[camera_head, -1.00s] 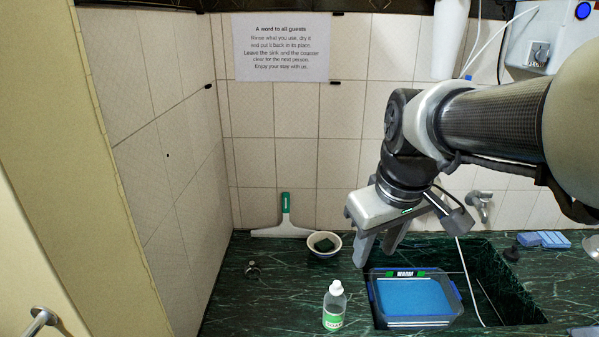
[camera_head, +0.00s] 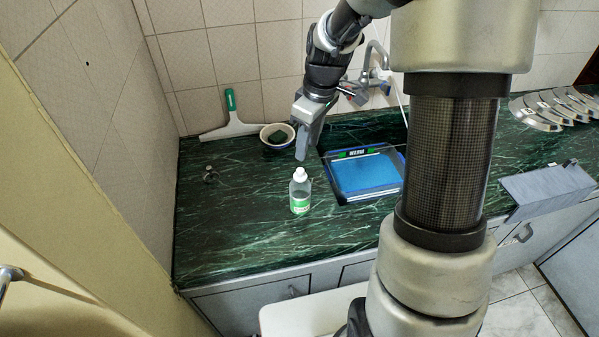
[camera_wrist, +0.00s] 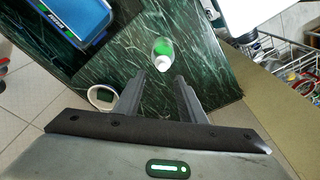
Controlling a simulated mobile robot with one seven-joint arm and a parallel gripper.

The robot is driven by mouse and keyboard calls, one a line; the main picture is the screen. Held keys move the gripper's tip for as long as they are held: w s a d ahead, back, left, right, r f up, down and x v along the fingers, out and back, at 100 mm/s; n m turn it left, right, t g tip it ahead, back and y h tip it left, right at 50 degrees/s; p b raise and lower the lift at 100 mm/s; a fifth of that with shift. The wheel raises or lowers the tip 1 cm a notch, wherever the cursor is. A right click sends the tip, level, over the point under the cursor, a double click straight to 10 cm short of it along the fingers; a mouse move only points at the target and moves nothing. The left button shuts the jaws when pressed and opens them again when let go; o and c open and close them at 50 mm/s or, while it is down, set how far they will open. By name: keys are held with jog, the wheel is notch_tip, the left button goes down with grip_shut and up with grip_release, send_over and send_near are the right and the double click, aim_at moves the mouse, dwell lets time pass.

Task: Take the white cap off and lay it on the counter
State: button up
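A clear bottle with a green label (camera_head: 300,199) stands upright on the dark green marble counter (camera_head: 240,240). Its white cap (camera_head: 300,174) is on its top. My gripper (camera_head: 302,157) is above and just behind the bottle, pointing down, with the fingers overlapping in the head view. In the wrist view my gripper (camera_wrist: 162,76) is open, its two fingers apart with nothing between them. The white cap (camera_wrist: 163,66) shows just beyond the gap between the fingertips, with the bottle (camera_wrist: 162,50) behind it. I see no contact with the cap.
A blue-topped tub (camera_head: 366,173) sits in the sink opening right of the bottle. A white bowl with a dark sponge (camera_head: 278,135) and a squeegee (camera_head: 232,120) are behind. A small metal item (camera_head: 209,174) lies left. The counter left and front of the bottle is clear.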

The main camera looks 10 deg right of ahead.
aim_at(301, 170)
jog(key=f, duration=0.3)
jog(key=shift+w+a+f, duration=0.15)
jog(key=shift+a, duration=0.05)
jog(key=shift+w+a+f+p, duration=0.1)
jog(key=shift+a+f+p, duration=0.15)
jog(key=shift+f, duration=1.05)
jog(key=shift+w+a+f+p, duration=0.1)
jog(key=shift+a+f, duration=0.2)
jog(key=shift+f, duration=1)
grip_shut()
